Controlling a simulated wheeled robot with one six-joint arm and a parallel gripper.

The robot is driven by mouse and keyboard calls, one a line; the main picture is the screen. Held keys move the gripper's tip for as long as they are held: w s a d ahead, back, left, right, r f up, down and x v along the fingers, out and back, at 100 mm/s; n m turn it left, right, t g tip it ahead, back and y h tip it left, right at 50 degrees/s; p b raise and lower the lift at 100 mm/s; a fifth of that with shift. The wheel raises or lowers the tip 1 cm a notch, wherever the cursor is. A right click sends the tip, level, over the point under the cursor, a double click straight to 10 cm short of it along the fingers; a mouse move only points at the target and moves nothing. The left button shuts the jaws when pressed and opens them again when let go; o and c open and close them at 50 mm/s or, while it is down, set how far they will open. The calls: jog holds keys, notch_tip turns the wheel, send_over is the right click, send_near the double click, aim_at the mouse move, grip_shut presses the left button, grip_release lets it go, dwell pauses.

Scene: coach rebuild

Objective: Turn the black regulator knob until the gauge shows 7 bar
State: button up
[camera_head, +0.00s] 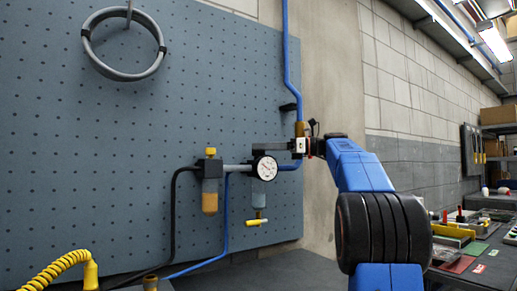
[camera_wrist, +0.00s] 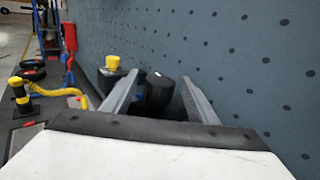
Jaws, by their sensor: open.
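The black regulator knob (camera_wrist: 159,92) stands between my two open fingers in the wrist view, with a small pale mark on its top.
A yellow-capped unit with an amber bowl (camera_head: 210,188) is left of the gauge; its yellow cap (camera_wrist: 113,62) shows beyond my left finger. A blue pipe (camera_head: 286,60) runs down close by. The perforated panel (camera_head: 150,130) is right behind. A cluttered bench (camera_head: 470,268) stands at right.

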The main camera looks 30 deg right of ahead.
jog(key=shift+x, duration=0.85)
jog(key=c, duration=1.1)
jog(key=shift+m+t+h, duration=0.3)
jog(key=shift+o, duration=0.3)
jog(key=m+t+h, duration=0.2)
jog(key=h, duration=0.1)
jog(key=m+t+h, duration=0.2)
jog(key=shift+s+a+h, duration=0.1)
jog(key=shift+a+h, duration=0.05)
jog(key=shift+h, duration=0.25)
jog(key=m+t+h, duration=0.1)
jog(key=m+h, duration=0.2)
jog(key=h, duration=0.1)
jog(key=shift+m+t+h, duration=0.3)
jog(key=shift+t+h, duration=0.1)
jog(key=shift+m+h, duration=1.3)
jog(key=shift+h, duration=0.6)
jog(key=shift+m+h, duration=0.6)
jog(key=shift+h, duration=0.3)
jog(key=shift+c, duration=0.2)
